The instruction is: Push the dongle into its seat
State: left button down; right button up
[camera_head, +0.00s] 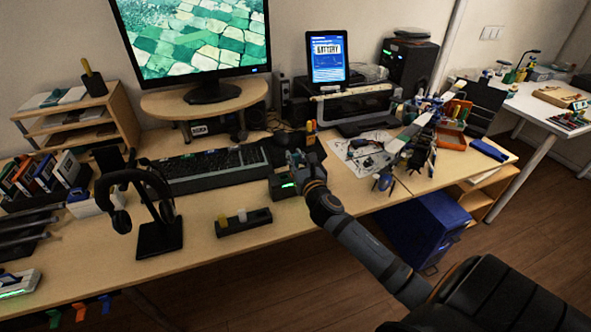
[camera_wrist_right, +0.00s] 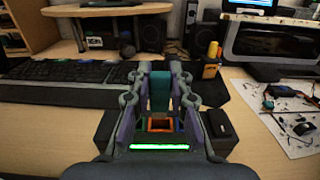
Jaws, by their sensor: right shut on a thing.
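My right gripper (camera_head: 297,160) reaches over the desk above a dark box with a green light (camera_head: 283,187). In the right wrist view, the gripper (camera_wrist_right: 160,98) is shut on a teal upright piece, which looks like the dongle (camera_wrist_right: 160,88). Just below the dongle in that view is an orange-rimmed square opening, the seat (camera_wrist_right: 161,124), in the dark box, with a bright green strip (camera_wrist_right: 160,147) in front. I cannot tell whether the dongle's lower end is in the opening or above it. My left gripper is not in view.
A black holder (camera_head: 243,226) with a white and a yellow piece stands left of the box. A keyboard (camera_head: 206,169) lies behind it, and a headphone stand (camera_head: 160,238) is farther left. A paper sheet (camera_head: 352,146) with small parts lies to the right. The desk front is mostly clear.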

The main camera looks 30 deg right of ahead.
aim_at(297, 168)
jog(key=shift+w+d+f, duration=0.1)
jog(key=shift+f, duration=0.15)
notch_tip(297, 168, down, 4)
jog(key=shift+w+r+b, duration=0.1)
jog(key=shift+r+b, duration=0.15)
jog(key=shift+b, duration=0.65)
jog(key=shift+r, duration=0.1)
jog(key=o, duration=0.9)
jog(key=v, duration=1.2)
